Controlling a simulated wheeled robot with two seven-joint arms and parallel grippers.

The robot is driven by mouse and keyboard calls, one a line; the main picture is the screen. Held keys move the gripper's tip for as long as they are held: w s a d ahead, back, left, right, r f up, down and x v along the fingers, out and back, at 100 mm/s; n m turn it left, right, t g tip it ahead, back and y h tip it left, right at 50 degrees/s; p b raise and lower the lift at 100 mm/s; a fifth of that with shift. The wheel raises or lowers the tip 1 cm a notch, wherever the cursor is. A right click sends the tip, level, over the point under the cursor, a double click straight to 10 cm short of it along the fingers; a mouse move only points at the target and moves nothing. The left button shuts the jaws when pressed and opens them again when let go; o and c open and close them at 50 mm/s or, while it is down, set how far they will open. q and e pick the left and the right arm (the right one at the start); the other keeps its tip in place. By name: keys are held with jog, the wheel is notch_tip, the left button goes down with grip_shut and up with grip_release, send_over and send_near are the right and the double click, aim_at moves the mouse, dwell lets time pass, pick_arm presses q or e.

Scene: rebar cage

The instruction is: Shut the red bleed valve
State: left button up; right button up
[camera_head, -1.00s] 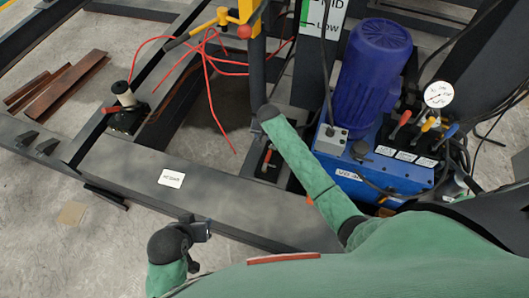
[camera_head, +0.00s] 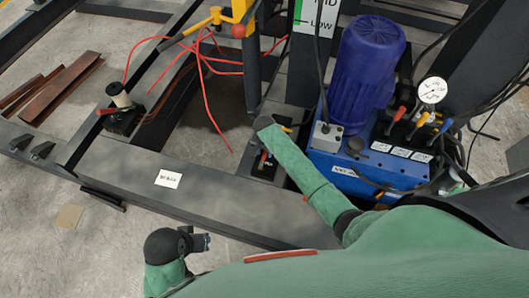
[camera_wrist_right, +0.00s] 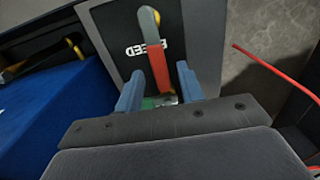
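The bleed valve's red lever (camera_wrist_right: 158,65) shows in the right wrist view, on a dark plate (camera_wrist_right: 115,40) marked BLEED. The lever has a grey section and a yellow end at the top. My right gripper (camera_wrist_right: 160,90) is open, with its two blue fingers on either side of the lever's lower part and gaps between. In the head view the red lever (camera_head: 263,157) sits on a small dark block just below the end of my right arm, which hides part of it. My left arm's dark end (camera_head: 200,242) is at the bottom left; its fingers cannot be made out.
A blue power unit (camera_head: 365,168) with motor, gauge (camera_head: 432,91) and several coloured levers stands to the right. Red hoses (camera_head: 205,85) hang behind. A long grey beam (camera_head: 200,195) runs in front. Another red-levered black block (camera_head: 122,118) is at left.

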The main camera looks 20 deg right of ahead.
jog(key=shift+f, duration=0.3)
grip_shut()
